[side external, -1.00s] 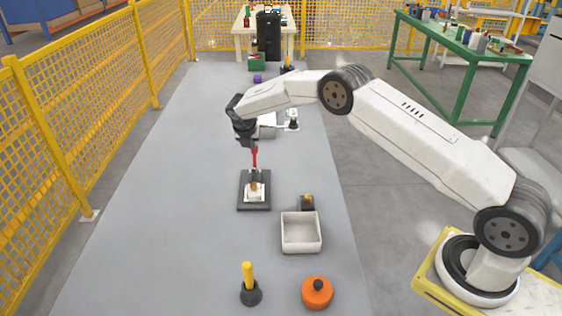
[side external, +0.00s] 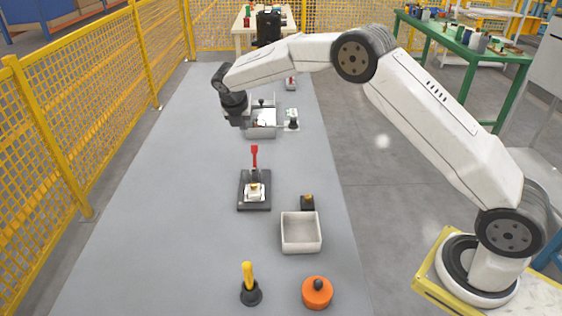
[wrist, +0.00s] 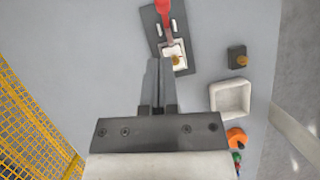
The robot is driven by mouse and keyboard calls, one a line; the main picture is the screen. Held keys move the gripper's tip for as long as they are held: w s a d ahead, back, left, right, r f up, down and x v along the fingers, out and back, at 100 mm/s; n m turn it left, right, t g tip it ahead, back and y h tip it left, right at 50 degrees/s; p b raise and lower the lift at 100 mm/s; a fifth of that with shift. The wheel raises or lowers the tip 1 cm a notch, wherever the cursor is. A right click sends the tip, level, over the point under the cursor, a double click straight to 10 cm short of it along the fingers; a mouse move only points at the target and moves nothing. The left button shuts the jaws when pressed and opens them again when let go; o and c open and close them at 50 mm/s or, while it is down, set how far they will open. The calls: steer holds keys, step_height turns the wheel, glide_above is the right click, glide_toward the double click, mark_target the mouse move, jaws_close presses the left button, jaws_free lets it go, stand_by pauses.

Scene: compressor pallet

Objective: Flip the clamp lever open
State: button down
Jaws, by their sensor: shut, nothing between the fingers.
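The clamp has a dark rectangular base plate (side external: 245,203) with a pale block and a brass-coloured part on it. Its red-handled lever (side external: 255,155) stands roughly upright at the back of the plate. My gripper (side external: 240,122) is above and behind the lever, apart from it, over the grey table. In the wrist view my two fingers (wrist: 160,65) are together and empty. The red lever handle (wrist: 176,12) shows at the top of that view, partly cut off by the edge, beyond the fingertips.
A whitish open bin (side external: 301,247), a small dark block (side external: 307,202), an orange round knobbed part (side external: 317,293) and a yellow-handled post (side external: 248,276) stand nearer. A grey box (side external: 262,131) is beside my gripper. The table's left side is clear; a yellow fence runs beyond it.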

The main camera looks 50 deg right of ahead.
steer(key=shift+a+r, duration=0.25)
steer(key=shift+r, duration=0.7)
steer(key=shift+s, duration=0.15)
steer(key=s+a+f+m+y, duration=0.1)
steer(key=s+m+y, duration=0.1)
steer(key=s+m, duration=1)
steer(key=s+a+f+m+y, duration=0.1)
steer(key=s+m+y, duration=0.1)
steer(key=s+m, duration=1.1)
steer(key=s, duration=0.9)
steer(key=shift+s+a+f, duration=0.15)
steer(key=shift+s+f, duration=0.05)
steer(key=shift+f, duration=0.2)
